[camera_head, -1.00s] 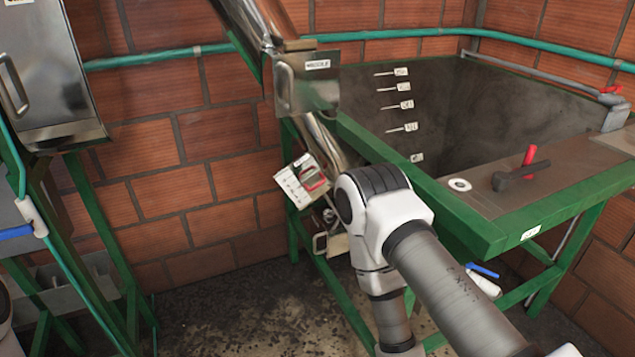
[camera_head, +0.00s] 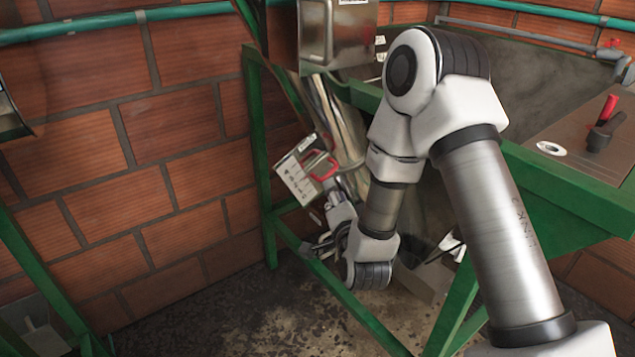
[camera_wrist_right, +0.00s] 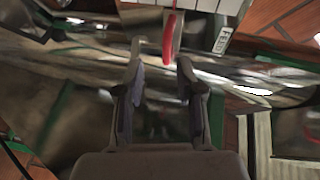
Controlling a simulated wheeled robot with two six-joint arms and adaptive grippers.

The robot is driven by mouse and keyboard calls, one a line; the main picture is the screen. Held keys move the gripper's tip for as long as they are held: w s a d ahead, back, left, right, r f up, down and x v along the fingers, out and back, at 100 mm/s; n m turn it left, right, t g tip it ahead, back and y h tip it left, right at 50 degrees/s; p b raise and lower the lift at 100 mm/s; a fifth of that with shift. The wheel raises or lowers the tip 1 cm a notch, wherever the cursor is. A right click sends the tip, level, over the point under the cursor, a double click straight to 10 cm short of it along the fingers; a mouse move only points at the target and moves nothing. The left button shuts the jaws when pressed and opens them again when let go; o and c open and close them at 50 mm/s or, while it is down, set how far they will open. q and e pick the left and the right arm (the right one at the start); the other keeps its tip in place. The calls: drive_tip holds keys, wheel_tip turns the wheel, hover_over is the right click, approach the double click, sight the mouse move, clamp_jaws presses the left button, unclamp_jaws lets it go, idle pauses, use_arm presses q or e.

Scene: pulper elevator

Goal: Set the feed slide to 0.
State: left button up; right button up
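The feed slide is a white plate with scale marks (camera_head: 297,174) and a red handle (camera_head: 320,166), on the front of the slanted metal chute. In the right wrist view the red handle (camera_wrist_right: 170,38) hangs ahead of my fingertips, beside a label reading FEED (camera_wrist_right: 222,40). My right gripper (camera_wrist_right: 161,64) is open with nothing between its fingers. In the head view it (camera_head: 328,235) is below the plate, partly hidden by my wrist. I cannot read the slide's setting. My left gripper is out of view.
A green frame (camera_head: 258,150) carries the tank; one of its bars runs close by my gripper. A metal box (camera_head: 336,35) is above the plate. A black-and-red lever (camera_head: 605,125) stands on the tank top at right. The brick wall (camera_head: 150,200) is behind.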

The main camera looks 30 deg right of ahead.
sight(332, 173)
drive_tip(key=x, duration=0.2)
drive_tip(key=r+x, duration=0.1)
drive_tip(key=x, duration=0.2)
drive_tip(key=p+x, duration=0.1)
drive_tip(key=x, duration=0.1)
drive_tip(key=shift+w+d+r, duration=0.15)
drive_tip(key=shift+d, duration=0.15)
